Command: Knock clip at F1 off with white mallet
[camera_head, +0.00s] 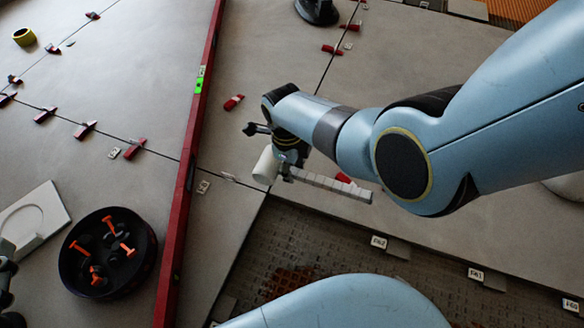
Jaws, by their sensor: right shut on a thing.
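My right gripper (285,160) is shut on the white mallet, whose pale cylindrical head (265,166) hangs at its left. The light grey ribbed handle (335,186) extends to the right, over the edge of the laid tiles. Red clips sit along the tile joints, one (134,149) at left and one (346,178) partly hidden behind the handle. A small pale clip piece (228,177) lies left of the mallet head, near a label tag (203,187). The tag's text is too small to read, so I cannot tell which clip is F1. Dark parts at the left edge may be my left gripper (6,285).
A long red level (184,190) with a green vial crosses the tiles. A black bucket (150,265) holding orange-handled pieces and a white tray (55,195) stand at lower left. A loose red piece (233,102) lies right of the level. Bare ridged floor (320,245) shows below the mallet.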

